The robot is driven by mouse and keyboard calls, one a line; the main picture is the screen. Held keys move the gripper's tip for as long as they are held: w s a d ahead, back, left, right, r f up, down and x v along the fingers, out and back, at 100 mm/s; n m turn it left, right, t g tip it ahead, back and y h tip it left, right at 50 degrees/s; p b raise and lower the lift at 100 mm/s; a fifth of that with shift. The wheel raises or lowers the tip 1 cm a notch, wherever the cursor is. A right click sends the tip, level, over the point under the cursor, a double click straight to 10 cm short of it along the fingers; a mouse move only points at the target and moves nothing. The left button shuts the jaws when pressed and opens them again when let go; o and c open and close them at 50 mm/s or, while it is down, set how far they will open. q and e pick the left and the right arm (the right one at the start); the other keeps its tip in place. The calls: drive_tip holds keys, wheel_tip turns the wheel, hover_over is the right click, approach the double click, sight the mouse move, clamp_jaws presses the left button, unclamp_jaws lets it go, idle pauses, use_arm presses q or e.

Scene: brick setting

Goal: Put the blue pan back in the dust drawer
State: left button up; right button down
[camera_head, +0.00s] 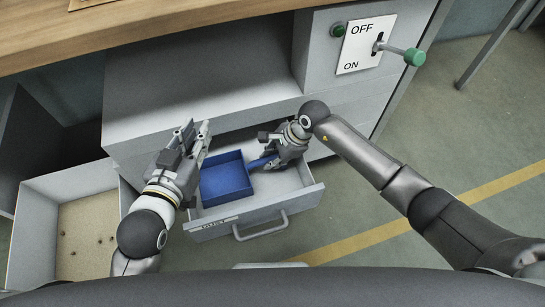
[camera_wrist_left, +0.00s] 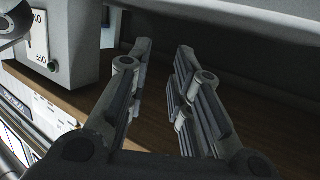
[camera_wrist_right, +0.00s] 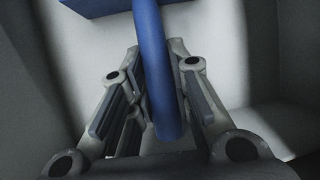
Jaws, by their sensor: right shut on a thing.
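The blue pan (camera_head: 226,182) is a square tray with a handle at its right. In the head view it is in the open dust drawer (camera_head: 212,228), a grey drawer with a "DUST" label and a bar handle on its front. My right gripper (camera_head: 270,160) is shut on the pan's handle, which also shows between the fingers in the right wrist view (camera_wrist_right: 160,85). My left gripper (camera_head: 193,130) is beside the pan's upper left, above the drawer's left side. Its fingers stand apart and empty in the left wrist view (camera_wrist_left: 155,85). Whether the pan rests on the drawer floor is unclear.
A grey bin (camera_head: 38,205) with a tan bottom and several brown bits stands left of the drawer. A wooden worktop (camera_head: 130,30) is above. An OFF/ON switch panel (camera_head: 364,47) with a green-knobbed lever (camera_head: 413,57) is at upper right. Floor at right is clear.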

drive_tip(key=shift+f, duration=0.1)
idle(0.4)
drive_tip(key=c, duration=1.3)
unclamp_jaws()
drive_tip(key=shift+o, duration=0.2)
